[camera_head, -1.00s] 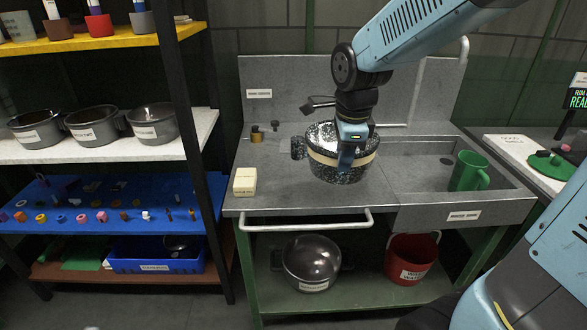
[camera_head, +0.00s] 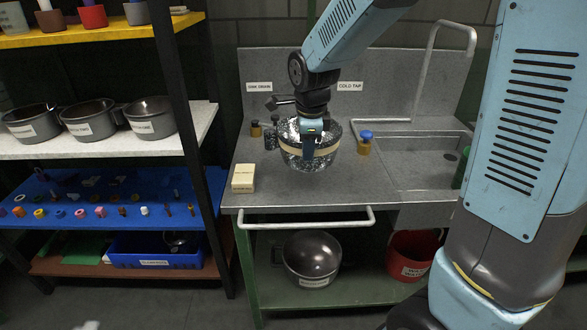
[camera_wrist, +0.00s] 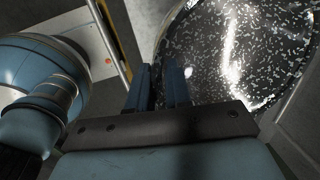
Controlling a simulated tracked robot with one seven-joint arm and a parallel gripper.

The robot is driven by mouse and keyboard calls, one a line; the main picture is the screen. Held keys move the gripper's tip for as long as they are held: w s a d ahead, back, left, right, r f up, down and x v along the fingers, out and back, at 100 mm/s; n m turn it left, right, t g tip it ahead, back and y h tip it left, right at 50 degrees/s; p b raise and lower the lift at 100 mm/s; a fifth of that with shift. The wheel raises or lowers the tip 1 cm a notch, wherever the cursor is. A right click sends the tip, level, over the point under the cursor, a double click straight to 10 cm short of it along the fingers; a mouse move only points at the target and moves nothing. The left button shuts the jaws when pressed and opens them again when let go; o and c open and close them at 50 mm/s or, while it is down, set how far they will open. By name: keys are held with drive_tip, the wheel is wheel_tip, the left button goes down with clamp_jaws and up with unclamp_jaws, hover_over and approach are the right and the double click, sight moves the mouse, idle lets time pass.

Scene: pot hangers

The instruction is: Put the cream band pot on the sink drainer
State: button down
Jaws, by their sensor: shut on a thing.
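The cream band pot (camera_head: 292,160) is black with white speckles and a cream band around it. In the head view it is upright at the left part of the grey sink counter (camera_head: 232,198), left of the basin. I cannot tell whether its base touches the surface. My gripper (camera_head: 311,154) comes down from above and is shut on the pot's near right wall. In the wrist view the fingers (camera_wrist: 158,88) grip the rim, and the speckled inside of the pot (camera_wrist: 235,55) fills the upper right.
A cream block (camera_head: 243,178) lies to the left on the counter. A blue-topped tap knob (camera_head: 365,142) stands just right of the pot. The sink basin (camera_head: 425,172) lies further right. Below are a dark pot (camera_head: 312,255) and a red bucket (camera_head: 400,250).

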sight(295, 159)
drive_tip(key=w+a+f, duration=0.2)
drive_tip(key=f, duration=0.1)
drive_tip(key=w+a+f, duration=0.1)
drive_tip(key=f, duration=0.1)
drive_tip(key=shift+f, duration=0.2)
drive_tip(key=shift+w+f, duration=0.1)
drive_tip(key=shift+f, duration=1.5)
drive_tip(key=c, duration=1.1)
unclamp_jaws()
drive_tip(key=shift+o, duration=0.2)
drive_tip(key=r, duration=0.4)
drive_tip(key=s+r, duration=0.1)
drive_tip(key=r, duration=0.3)
drive_tip(key=s+r, duration=0.1)
drive_tip(key=r, duration=0.3)
drive_tip(key=shift+d, duration=0.1)
